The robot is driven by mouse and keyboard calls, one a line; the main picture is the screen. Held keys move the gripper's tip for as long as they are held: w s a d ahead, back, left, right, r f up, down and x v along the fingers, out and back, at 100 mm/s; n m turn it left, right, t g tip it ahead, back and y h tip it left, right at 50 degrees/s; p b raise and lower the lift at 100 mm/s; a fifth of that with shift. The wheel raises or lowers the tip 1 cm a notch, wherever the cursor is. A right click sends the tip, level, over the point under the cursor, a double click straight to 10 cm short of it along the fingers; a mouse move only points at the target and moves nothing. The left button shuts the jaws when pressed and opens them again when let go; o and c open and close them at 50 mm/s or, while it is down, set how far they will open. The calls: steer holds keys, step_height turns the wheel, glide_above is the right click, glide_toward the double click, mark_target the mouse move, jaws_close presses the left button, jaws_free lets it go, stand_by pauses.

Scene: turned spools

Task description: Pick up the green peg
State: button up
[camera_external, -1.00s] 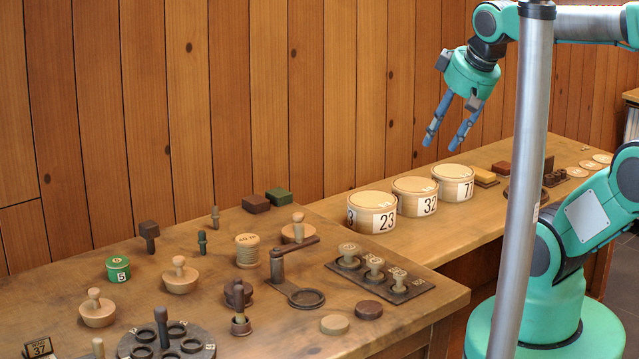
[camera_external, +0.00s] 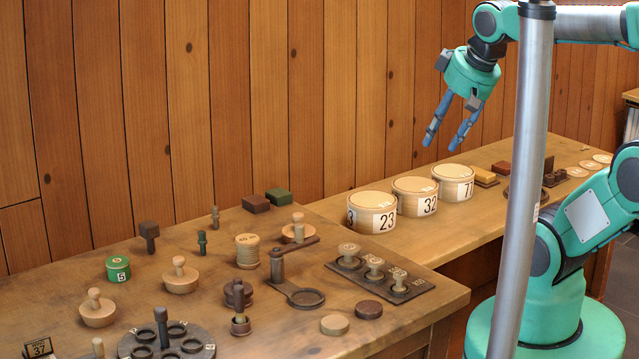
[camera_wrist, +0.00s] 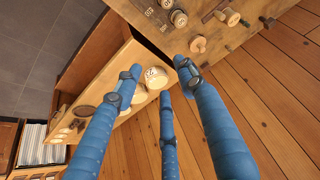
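I cannot pick the peg out with certainty in the wrist view. My gripper (camera_external: 442,143) hangs high above the far bench, well to the right of the peg and apart from it. Its blue fingers are spread and empty, and they also show in the wrist view (camera_wrist: 160,76).
A green numbered cylinder (camera_external: 118,268) and a wooden knob (camera_external: 180,275) stand left of the peg. Round numbered boxes (camera_external: 371,213) line the bench below my gripper. A metal pole (camera_external: 524,180) stands before my arm.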

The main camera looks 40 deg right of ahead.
steer(key=shift+c, duration=0.4)
steer(key=w+a+r+g+p, duration=0.1)
steer(key=w+a+r, duration=0.15)
steer(key=w, duration=0.45)
steer(key=w+a+r+g+p, duration=0.1)
steer(key=w+a+r, duration=0.15)
steer(key=w, duration=0.45)
steer(key=g+p, duration=0.4)
glide_above(201, 231)
step_height(201, 231, down, 21)
steer(key=shift+f, duration=0.15)
steer(key=shift+f, duration=0.1)
steer(key=shift+f+b, duration=0.7)
steer(key=shift+f, duration=3.5)
